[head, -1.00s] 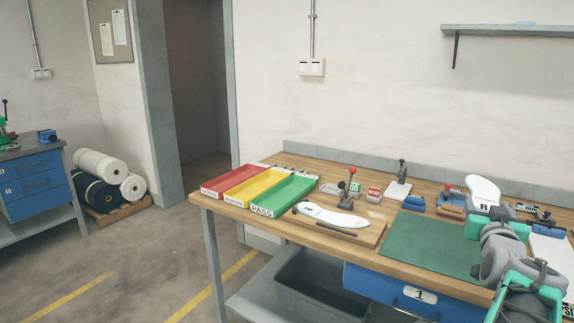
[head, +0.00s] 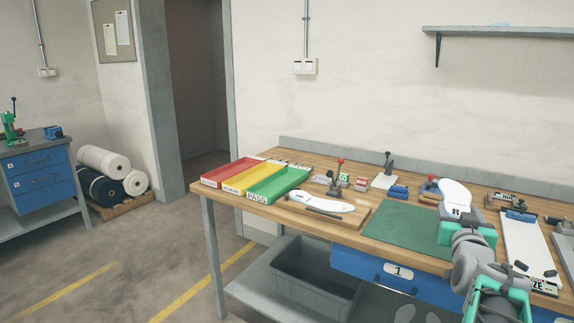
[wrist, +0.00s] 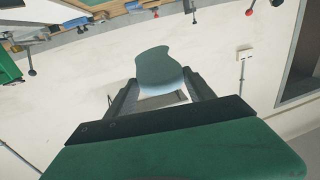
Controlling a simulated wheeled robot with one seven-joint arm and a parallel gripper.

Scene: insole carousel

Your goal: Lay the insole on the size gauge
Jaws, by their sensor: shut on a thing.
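My gripper (head: 460,220) is shut on a white insole (head: 455,195) marked with an R. The insole stands tilted up above the jaws, over the right part of the bench and clear of the top. In the wrist view the insole (wrist: 160,70) looks grey-green and sticks out beyond the fingers (wrist: 155,100). The size gauge (head: 526,248) appears to be the long white plate at the right of the bench, with a blue block at its far end and a partly readable SIZE label at its near end. My arm is left of it.
Another white insole (head: 320,203) lies on a wooden board (head: 350,222). Red (head: 228,172), yellow (head: 245,181) and green (head: 278,186) trays stand at the bench's left end. A green mat (head: 400,224) lies bare in the middle. Small tools and stands line the back.

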